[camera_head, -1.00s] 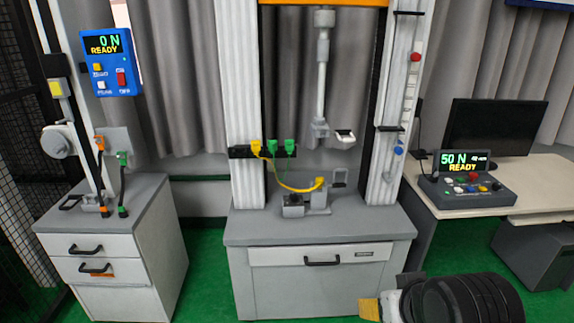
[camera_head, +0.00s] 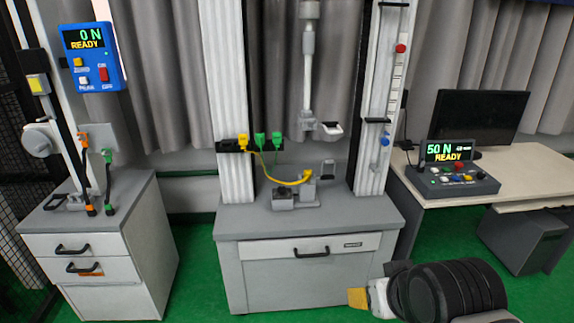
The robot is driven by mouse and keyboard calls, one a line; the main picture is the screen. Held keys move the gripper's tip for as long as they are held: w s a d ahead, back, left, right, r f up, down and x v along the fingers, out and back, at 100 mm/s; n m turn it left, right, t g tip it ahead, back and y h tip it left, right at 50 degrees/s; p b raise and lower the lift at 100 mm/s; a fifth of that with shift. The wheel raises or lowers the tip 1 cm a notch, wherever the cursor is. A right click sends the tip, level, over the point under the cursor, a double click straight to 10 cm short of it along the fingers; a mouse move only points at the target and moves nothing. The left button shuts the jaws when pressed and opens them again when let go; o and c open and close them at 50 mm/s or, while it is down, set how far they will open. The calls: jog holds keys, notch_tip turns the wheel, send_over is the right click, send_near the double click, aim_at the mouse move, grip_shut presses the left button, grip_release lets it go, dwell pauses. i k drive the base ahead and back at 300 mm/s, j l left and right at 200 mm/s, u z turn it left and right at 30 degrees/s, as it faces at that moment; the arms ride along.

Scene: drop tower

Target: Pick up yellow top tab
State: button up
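My gripper (camera_head: 357,298) is low at the right, in front of the cabinet and well away from the yellow tab. Its tip is a small ochre-yellow piece on a white part of my dark ribbed arm. Separate fingers cannot be made out, nor whether it holds anything.
A blue panel (camera_head: 90,58) is on the left stand. A desk with a control box (camera_head: 455,172) and monitor (camera_head: 484,118) stands right. Green floor is open in front.

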aim_at(243, 138)
jog(key=i+l, duration=0.15)
jog(key=i, duration=0.25)
jog(key=i+l, duration=0.2)
jog(key=i, duration=0.25)
jog(key=i+l+u, duration=0.1)
jog(key=i, duration=0.3)
jog(key=i+l, duration=0.25)
jog(key=i, duration=0.15)
